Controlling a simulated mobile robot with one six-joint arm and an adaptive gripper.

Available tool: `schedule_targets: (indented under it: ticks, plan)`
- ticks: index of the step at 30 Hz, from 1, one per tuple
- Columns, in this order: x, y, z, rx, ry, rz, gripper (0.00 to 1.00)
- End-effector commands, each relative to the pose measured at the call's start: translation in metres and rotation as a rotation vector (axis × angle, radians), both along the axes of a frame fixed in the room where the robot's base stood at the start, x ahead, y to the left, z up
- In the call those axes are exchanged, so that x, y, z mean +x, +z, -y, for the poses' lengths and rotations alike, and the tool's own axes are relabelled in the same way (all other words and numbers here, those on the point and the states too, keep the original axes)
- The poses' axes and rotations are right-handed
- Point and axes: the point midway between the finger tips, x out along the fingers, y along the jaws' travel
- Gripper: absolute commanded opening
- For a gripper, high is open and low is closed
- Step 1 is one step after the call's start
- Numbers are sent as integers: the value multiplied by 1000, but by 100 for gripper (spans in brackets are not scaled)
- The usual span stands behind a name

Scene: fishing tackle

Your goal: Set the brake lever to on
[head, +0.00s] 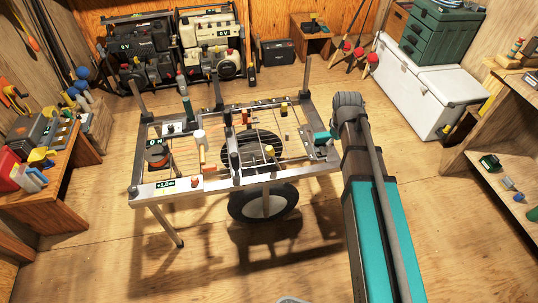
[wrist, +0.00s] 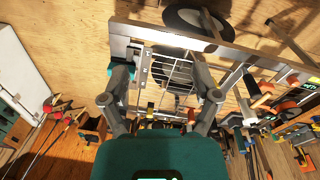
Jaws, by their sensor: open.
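A metal-framed cart (head: 165,190) stands in the middle of the floor, with several small fittings along its rails. At its right end is a teal handle-like part (head: 322,137) on a grey plate; it also shows in the wrist view (wrist: 120,68). The left finger overlaps the picture beside the teal part; contact is unclear. In the head view I cannot make out the fingers clearly.
A black wheel (head: 264,202) sits under the cart's near side. A wire rack (wrist: 172,70) spans the frame. A tool bench (head: 50,182) is at left, a white chest (head: 430,97) and shelves (head: 510,130) at right. The floor around the cart is mostly clear.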

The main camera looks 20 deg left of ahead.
Motion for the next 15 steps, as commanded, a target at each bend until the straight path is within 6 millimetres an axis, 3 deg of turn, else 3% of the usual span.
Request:
schedule_targets:
  ticks: [1,6,15]
  plan:
    - [12,-11,-24,-4,73,5,80]
    - [31,-28,-96,-19,323,25,80]
    - [42,-53,-213,-48,709,55,80]
